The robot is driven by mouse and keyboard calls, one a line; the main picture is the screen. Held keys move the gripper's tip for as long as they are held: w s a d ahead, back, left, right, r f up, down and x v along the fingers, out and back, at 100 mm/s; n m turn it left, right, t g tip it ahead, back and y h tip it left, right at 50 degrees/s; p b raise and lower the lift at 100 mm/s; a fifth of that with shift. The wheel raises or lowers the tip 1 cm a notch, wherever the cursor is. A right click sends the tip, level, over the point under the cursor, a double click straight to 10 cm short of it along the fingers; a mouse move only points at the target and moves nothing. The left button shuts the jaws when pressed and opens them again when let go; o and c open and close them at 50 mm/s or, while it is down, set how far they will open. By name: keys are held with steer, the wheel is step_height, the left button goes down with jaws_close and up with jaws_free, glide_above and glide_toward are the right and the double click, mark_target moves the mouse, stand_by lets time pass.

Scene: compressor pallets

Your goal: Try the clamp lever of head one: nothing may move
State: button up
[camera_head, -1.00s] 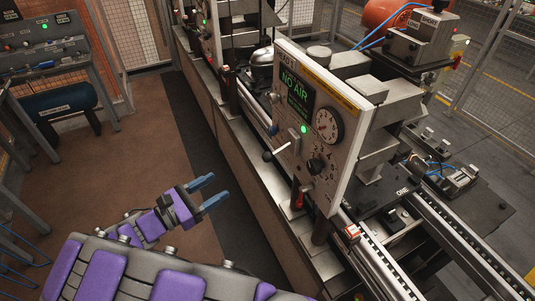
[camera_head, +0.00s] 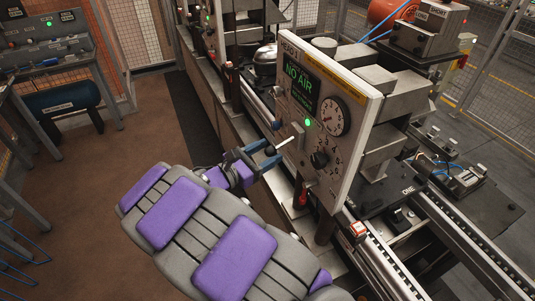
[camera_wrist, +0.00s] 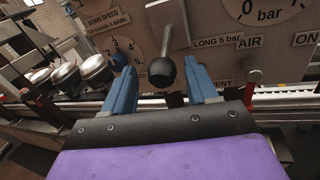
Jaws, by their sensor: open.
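The head one panel (camera_head: 345,140) stands upright, with a green "NO AIR" display (camera_head: 299,79) and a lit green lamp. The clamp lever (camera_head: 285,143) sticks out from its lower left face towards my gripper (camera_head: 268,153). In the wrist view the lever's dark ball knob (camera_wrist: 162,72) hangs between the two blue fingers of my gripper (camera_wrist: 163,82). The fingers are open, with a visible gap on each side of the knob. In the head view the knob is partly hidden by the fingers.
Below is a red-handled part (camera_head: 300,196); rails (camera_head: 455,235) run to the lower right. The brown floor (camera_head: 110,200) at left is open.

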steer(key=shift+w+d, duration=0.35)
steer(key=shift+d, duration=0.3)
steer(key=shift+a, duration=0.1)
steer(key=shift+c, duration=1.4)
jaws_close()
